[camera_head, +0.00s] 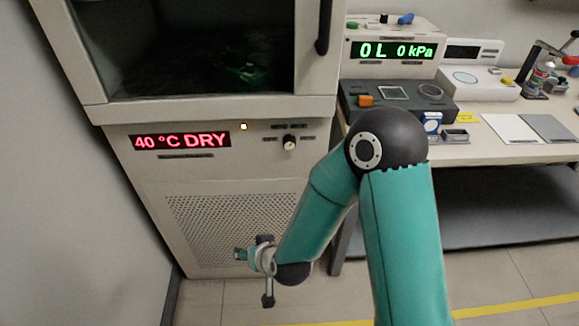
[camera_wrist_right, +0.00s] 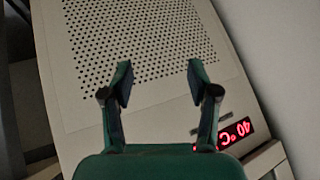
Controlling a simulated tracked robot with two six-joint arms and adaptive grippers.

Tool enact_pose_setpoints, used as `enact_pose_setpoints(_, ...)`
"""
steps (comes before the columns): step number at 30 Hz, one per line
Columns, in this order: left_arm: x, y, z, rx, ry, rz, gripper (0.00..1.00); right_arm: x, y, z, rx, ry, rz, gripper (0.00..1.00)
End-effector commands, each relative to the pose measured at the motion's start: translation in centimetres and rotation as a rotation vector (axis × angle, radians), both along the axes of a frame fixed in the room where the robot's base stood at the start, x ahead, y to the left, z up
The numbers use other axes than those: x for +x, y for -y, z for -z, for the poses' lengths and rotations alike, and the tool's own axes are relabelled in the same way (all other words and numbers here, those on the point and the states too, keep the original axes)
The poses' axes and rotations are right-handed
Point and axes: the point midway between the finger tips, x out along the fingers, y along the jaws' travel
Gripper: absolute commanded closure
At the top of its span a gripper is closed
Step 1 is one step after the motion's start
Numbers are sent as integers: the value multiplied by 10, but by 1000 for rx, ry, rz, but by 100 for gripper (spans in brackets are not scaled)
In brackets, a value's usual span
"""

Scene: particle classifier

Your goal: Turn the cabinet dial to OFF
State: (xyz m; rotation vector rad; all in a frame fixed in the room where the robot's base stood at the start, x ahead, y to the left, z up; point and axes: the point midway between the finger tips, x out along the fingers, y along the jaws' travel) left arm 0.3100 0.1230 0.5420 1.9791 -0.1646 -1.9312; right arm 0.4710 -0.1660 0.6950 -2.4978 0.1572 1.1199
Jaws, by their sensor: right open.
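My right gripper (camera_head: 241,254) is low in front of the perforated panel, below and left of the dial. In the right wrist view my right gripper (camera_wrist_right: 158,82) is open and empty, facing the perforated panel. The dial is not visible there. My left gripper is not in view.
The cabinet door's dark handle (camera_head: 325,27) is above. A bench (camera_head: 480,150) at the right bears a device reading "0 L 0 kPa" (camera_head: 391,50) and other instruments. A wall closes off the left.

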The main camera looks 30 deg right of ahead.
Motion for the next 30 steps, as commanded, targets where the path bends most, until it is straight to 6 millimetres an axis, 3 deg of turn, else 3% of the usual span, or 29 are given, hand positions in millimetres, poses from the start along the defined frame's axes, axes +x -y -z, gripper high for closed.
enact_pose_setpoints(1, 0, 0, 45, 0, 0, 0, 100, 19, 7, -1, -17, 129, 57, 40)
enact_pose_setpoints(5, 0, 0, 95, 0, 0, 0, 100, 38, 35, -58, -46, 419, 238, 40)
enact_pose_setpoints(9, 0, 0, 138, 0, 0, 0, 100, 24, 67, -110, -45, 655, 426, 40)
enact_pose_setpoints(12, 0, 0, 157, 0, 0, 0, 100, 6, 86, -133, -36, 762, 533, 40)
enact_pose_setpoints(16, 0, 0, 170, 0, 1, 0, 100, -12, 102, -149, -25, 835, 625, 40)
enact_pose_setpoints(20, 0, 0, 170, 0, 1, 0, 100, -17, 110, -157, -23, 860, 660, 40)
enact_pose_setpoints(27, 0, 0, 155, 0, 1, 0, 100, 5, 126, -160, -29, 856, 667, 40)
enact_pose_setpoints(30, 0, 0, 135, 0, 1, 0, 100, 11, 126, -165, -37, 856, 663, 40)
